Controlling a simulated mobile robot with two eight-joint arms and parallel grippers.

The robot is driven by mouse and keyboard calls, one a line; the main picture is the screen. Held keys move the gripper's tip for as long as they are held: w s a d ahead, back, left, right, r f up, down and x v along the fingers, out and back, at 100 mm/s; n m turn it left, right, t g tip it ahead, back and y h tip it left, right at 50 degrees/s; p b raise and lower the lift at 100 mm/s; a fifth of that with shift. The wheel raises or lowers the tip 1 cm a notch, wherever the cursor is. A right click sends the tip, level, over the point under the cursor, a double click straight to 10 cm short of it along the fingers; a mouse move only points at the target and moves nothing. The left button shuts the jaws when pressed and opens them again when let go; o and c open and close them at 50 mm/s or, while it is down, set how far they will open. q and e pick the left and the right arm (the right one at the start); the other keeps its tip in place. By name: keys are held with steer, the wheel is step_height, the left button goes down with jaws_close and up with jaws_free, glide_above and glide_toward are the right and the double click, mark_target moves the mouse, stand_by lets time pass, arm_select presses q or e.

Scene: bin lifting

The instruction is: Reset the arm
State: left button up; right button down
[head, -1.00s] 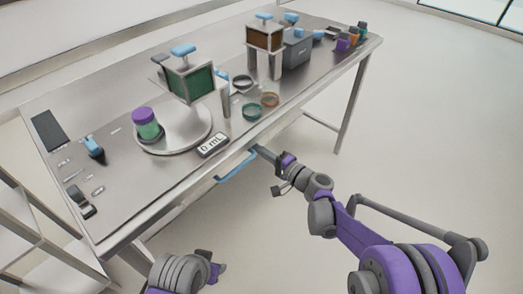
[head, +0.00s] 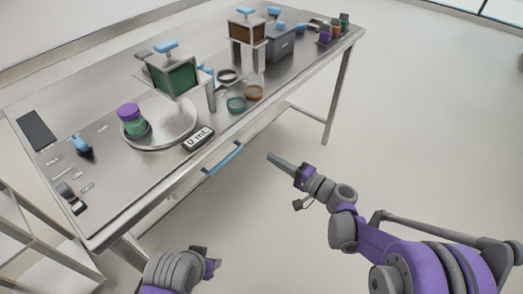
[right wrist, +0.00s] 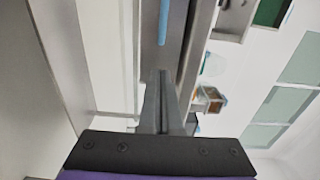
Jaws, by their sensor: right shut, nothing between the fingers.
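My right arm is purple and grey and comes in from the lower right of the head view. Its gripper (head: 270,157) is shut and empty, in free air in front of the table, apart from the blue handle (head: 222,158) on the table's front edge. In the right wrist view the shut fingers (right wrist: 160,80) point at the table front, with the blue handle (right wrist: 164,22) beyond them. My left arm shows only in part at the bottom of the head view; its dark end (head: 208,262) is too small to tell open from shut.
The metal table (head: 95,190) holds a round plate (head: 170,132) with a purple-lidded green jar (head: 132,120), a display (head: 198,138), a green box on a stand (head: 174,79) and a brown box on a stand (head: 247,32). A shelf rack (head: 35,240) stands at left. The floor at right is clear.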

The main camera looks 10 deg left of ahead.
arm_select(q)
steer(key=shift+r, duration=0.1)
arm_select(e)
steer(key=shift+v, duration=1.05)
steer(key=s+d+f+n+g+h, duration=0.25)
steer(key=s+d+h, duration=0.65)
steer(key=s, duration=0.6)
steer(key=s+d+f+n+g+h, duration=0.2)
steer(key=s+d+f+n+h, duration=0.3)
steer(key=s+d, duration=0.75)
arm_select(q)
step_height(320, 180, up, 21)
steer(key=w+t+p, duration=0.1)
steer(key=p, duration=1.7)
steer(key=shift+w, duration=0.35)
arm_select(e)
step_height(320, 180, up, 23)
steer(key=m+h, duration=0.1)
steer(key=shift+a+t+h, duration=0.3)
steer(key=shift+a+t, duration=0.15)
arm_select(q)
steer(key=shift+s, duration=0.15)
arm_select(e)
steer(key=shift+s+f+m, duration=0.1)
steer(key=shift+m, duration=0.15)
